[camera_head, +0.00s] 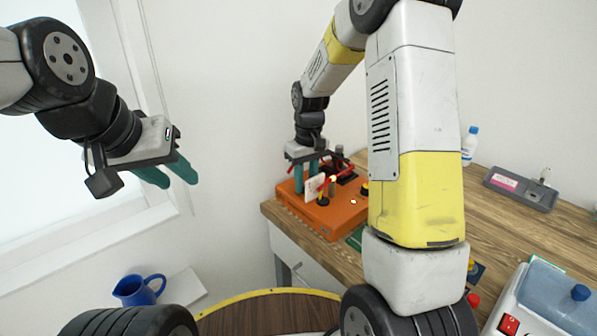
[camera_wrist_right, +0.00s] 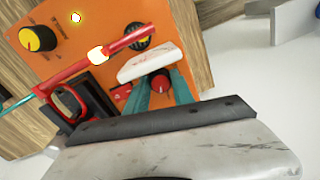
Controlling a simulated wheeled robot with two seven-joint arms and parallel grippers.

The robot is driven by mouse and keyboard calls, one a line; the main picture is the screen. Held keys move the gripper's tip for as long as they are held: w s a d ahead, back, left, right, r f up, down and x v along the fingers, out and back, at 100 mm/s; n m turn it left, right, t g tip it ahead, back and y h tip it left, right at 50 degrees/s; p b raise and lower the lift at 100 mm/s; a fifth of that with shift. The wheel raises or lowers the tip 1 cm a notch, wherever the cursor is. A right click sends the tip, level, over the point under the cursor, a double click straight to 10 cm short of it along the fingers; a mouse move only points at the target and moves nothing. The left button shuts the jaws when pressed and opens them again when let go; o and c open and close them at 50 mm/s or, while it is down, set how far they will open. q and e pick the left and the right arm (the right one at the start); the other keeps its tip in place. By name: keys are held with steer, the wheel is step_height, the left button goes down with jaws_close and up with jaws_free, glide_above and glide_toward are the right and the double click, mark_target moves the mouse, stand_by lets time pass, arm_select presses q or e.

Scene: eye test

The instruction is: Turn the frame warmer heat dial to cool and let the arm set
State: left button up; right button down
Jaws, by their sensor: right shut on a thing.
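The orange frame warmer (camera_head: 345,219) sits at the left end of the wooden bench. In the right wrist view its orange top (camera_wrist_right: 85,45) carries a yellow-and-black dial (camera_wrist_right: 38,39), another dial (camera_wrist_right: 141,37) partly behind a red arm (camera_wrist_right: 125,41), and a red knob (camera_wrist_right: 160,83). My right gripper (camera_head: 307,190) reaches down to the warmer; its teal fingertips close on the red knob's two sides in the wrist view (camera_wrist_right: 160,85). I cannot read dial labels. My left gripper (camera_head: 172,177) is open and empty in the air, far left of the warmer.
A white plate (camera_wrist_right: 150,62) stands close to the right fingers. A lit spot (camera_wrist_right: 76,17) shows on the warmer's top. A grey tray (camera_head: 520,188), a bottle (camera_head: 470,145) and a blue-lidded device (camera_head: 548,300) are on the bench. A blue jug (camera_head: 137,290) stands lower left.

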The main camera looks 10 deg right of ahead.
mark_target(306, 183)
steer(key=shift+n, duration=2.1)
steer(key=c, duration=1.1)
jaws_free()
step_height(306, 183, up, 7)
steer(key=shift+w+d+f, duration=0.1)
steer(key=shift+w, duration=0.05)
steer(key=shift+r, duration=0.5)
